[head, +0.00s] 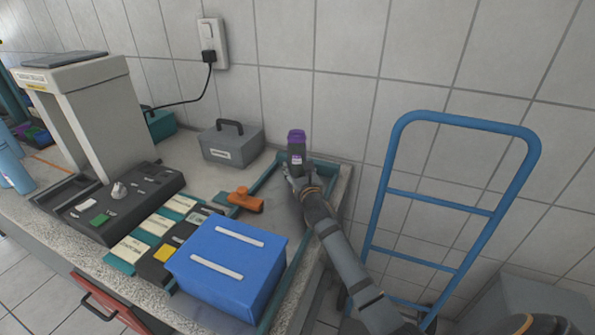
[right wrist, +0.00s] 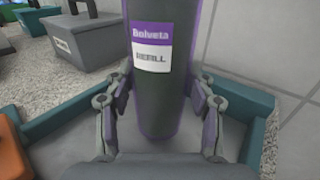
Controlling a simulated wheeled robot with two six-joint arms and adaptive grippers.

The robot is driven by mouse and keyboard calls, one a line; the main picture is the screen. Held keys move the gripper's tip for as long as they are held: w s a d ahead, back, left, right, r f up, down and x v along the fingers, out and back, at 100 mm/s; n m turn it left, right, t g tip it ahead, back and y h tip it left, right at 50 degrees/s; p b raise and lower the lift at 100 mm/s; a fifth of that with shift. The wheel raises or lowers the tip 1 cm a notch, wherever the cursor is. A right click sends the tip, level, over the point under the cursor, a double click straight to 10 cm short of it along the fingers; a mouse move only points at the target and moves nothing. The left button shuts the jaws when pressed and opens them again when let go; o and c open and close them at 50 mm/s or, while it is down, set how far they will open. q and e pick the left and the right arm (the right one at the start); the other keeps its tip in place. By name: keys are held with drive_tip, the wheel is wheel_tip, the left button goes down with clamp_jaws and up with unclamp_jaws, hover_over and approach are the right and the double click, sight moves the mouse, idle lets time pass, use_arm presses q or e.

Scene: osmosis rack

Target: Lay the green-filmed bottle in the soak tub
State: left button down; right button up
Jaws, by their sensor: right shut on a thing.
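A dark bottle (head: 297,152) with a purple cap stands upright at the back right of the counter. In the right wrist view the bottle (right wrist: 163,100) is dark grey-green with purple edges and a white and purple label reading "Bolveta REFILL". My right gripper (head: 294,172) is shut on its lower part, with one finger on each side. The bottle is over the back end of a grey tray with a teal rim (head: 322,161); I cannot tell whether its base touches. No tub is clearly identifiable. My left gripper is not in view.
A blue box (head: 228,268) with two white strips stands at the front. An orange valve-like piece (head: 240,200) lies behind it. A grey handled box (head: 232,145) is against the wall. A grey machine (head: 105,120) is at left, a blue hand truck (head: 425,195) at right.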

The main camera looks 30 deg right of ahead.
drive_tip(key=shift+f, duration=0.1)
drive_tip(key=o, duration=1.2)
drive_tip(key=shift+c, duration=0.2)
drive_tip(key=shift+s, duration=0.25)
drive_tip(key=s, duration=0.3)
drive_tip(key=s+a, duration=0.1)
drive_tip(key=s, duration=0.3)
drive_tip(key=s+a, duration=0.1)
drive_tip(key=s, duration=0.3)
drive_tip(key=shift+s+a+r, duration=0.1)
drive_tip(key=shift+s+r, duration=0.1)
drive_tip(key=shift+f, duration=0.1)
